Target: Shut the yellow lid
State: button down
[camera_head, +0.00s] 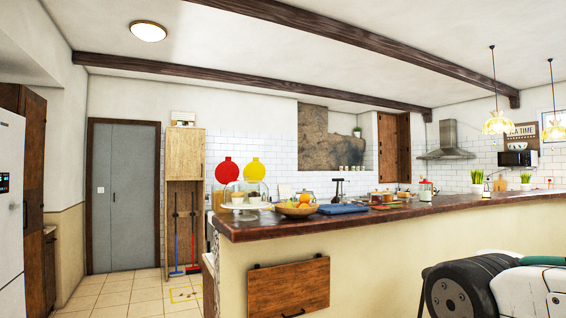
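A round yellow lid (254,169) stands upright, raised open, at the left end of the dark counter. A similar round red lid (227,170) stands upright just to its left. What the lids are attached to is mostly hidden behind a clear glass dome on a white stand (240,210). My gripper is not in view. Only a black and white part of my arm shows at the lower right, far from the lids.
The long dark counter (370,215) runs across the middle to the right. A fruit bowl (296,210) and a blue board or cloth (343,209) lie near the lids. A brown hinged panel (288,287) is on the counter's front. Tiled floor (130,295) is clear at left.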

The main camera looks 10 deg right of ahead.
aim_at(256, 171)
jog(key=z, duration=0.05)
jog(key=i, duration=1.9)
jog(key=u, duration=0.25)
